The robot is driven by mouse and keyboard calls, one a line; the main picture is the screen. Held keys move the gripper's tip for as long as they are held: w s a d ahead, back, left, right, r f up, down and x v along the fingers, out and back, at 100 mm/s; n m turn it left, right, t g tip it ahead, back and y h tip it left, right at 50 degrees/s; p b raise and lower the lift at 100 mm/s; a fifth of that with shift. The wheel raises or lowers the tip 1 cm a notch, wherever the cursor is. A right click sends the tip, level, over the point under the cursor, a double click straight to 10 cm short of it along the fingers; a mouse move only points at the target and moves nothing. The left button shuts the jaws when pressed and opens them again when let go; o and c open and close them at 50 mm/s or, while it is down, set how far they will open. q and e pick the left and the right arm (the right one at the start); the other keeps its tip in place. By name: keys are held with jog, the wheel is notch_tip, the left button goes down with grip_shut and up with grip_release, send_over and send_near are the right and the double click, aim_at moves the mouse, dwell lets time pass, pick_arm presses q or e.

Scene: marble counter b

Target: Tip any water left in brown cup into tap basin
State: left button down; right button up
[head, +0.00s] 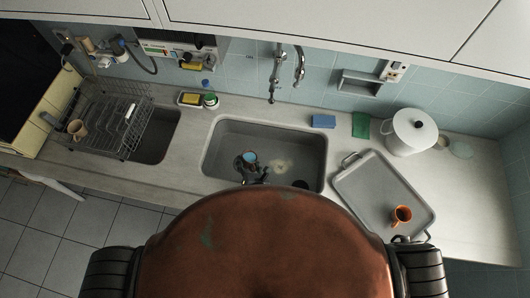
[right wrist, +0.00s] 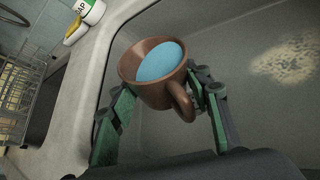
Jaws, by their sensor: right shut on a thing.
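The brown cup (right wrist: 155,96) is held in my right gripper (right wrist: 165,105), with one finger on each side of it and its handle toward the wrist camera. A light blue surface, which looks like water, shows inside it close to the rim. The cup is slightly tilted in the right wrist view. In the head view the cup (head: 249,158) and the right gripper (head: 250,168) are over the left half of the tap basin (head: 222,140). A pale patch marks the basin floor right of the cup. My left gripper is not in view.
Taps (head: 273,92) stand behind the basin. A dish rack (head: 120,115) is at left over a smaller sink. A soap bottle (head: 210,100) stands behind the basin's left corner.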

aim_at(249, 151)
jog(key=shift+w+d, duration=0.1)
jog(key=shift+w+d+r+m+g+y, duration=0.3)
jog(key=shift+d+m+y, duration=0.1)
jog(key=shift+d+m, duration=0.15)
dwell(0.8)
jog(key=shift+w+d+r+m+g+y+b, duration=0.15)
jog(key=shift+d+r+m+g+y+b, duration=0.25)
jog(key=shift+m+y, duration=0.2)
dwell(1.0)
jog(key=shift+r+m+y+b, duration=0.4)
jog(key=shift+r+m+y, duration=0.2)
jog(key=shift+y, duration=0.2)
dwell(1.1)
jog(key=shift+w+d+r+m+g+y+b, duration=0.2)
jog(key=shift+r+m+g+y+b, duration=0.35)
jog(key=shift+m+b, duration=0.3)
dwell(1.3)
jog(key=shift+w+d+r+m+y+b, duration=0.2)
jog(key=shift+d+m+y+b, duration=0.1)
jog(key=shift+d+y+b, duration=0.2)
dwell(0.4)
